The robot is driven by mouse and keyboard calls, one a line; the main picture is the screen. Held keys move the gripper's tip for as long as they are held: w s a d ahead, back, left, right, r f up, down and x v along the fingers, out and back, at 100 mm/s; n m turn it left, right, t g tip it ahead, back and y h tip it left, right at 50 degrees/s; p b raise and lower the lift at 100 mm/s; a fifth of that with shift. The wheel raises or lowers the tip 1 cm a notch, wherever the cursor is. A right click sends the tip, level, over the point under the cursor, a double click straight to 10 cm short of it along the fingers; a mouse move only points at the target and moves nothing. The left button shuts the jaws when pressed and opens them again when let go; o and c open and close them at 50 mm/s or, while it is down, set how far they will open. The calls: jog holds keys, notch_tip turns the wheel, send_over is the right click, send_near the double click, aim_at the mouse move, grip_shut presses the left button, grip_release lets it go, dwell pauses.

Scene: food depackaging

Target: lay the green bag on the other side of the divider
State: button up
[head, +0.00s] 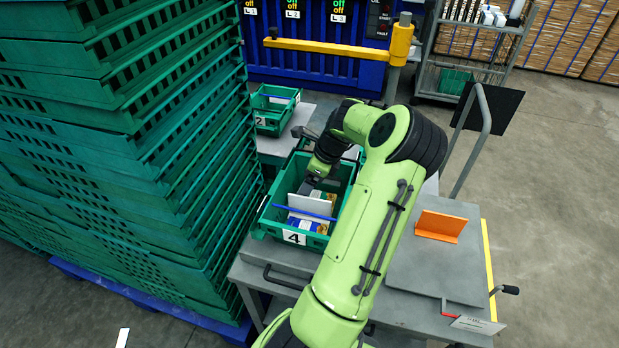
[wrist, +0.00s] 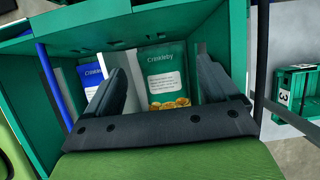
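The green bag (wrist: 166,72), with a white label and a picture of food, stands in the green crate in the wrist view. My gripper (wrist: 160,88) is open, with its two dark fingers apart on either side of the bag's face; I cannot tell if they touch it. In the head view my gripper (head: 311,184) reaches down into the crate marked 4 (head: 262,226). A white upright panel, the divider (head: 309,206), crosses the crate there. A blue bag (head: 297,223) lies on its near side; a blue bag (wrist: 94,82) also shows at left in the wrist view.
A blue bar (head: 290,211) spans the crate near its front. Tall stacks of green crates (head: 120,150) stand close on the left. A smaller crate marked 2 (head: 275,108) sits behind. An orange angled piece (head: 440,226) stands on the grey cart top at right, with bare surface around it.

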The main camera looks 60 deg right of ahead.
jog(key=shift+r, duration=0.1)
jog(key=a+p+v, duration=0.1)
jog(key=p+v, duration=0.2)
jog(key=v, duration=1)
jog(key=w+a+r+n+g+h, duration=0.1)
jog(key=w+a+r+n+g, duration=0.15)
jog(key=w+a+n, duration=0.6)
jog(key=w+a+r+n+g+h, duration=0.1)
jog(key=w+a+r+n, duration=0.4)
jog(key=a, duration=0.6)
jog(key=s+a+n+t, duration=0.1)
jog(key=s+a+n, duration=0.2)
jog(key=a+n, duration=0.4)
jog(key=s+a+r+n+t+y, duration=0.1)
jog(key=s+a+n+t, duration=0.1)
jog(key=s+a+n, duration=0.2)
jog(key=s+a+n+t, duration=0.1)
jog(key=s+a+n, duration=0.3)
jog(key=a+n, duration=0.5)
jog(key=shift+s+a+r+n+t, duration=0.2)
jog(key=shift+a+r+n+t, duration=0.15)
jog(key=shift+a, duration=0.4)
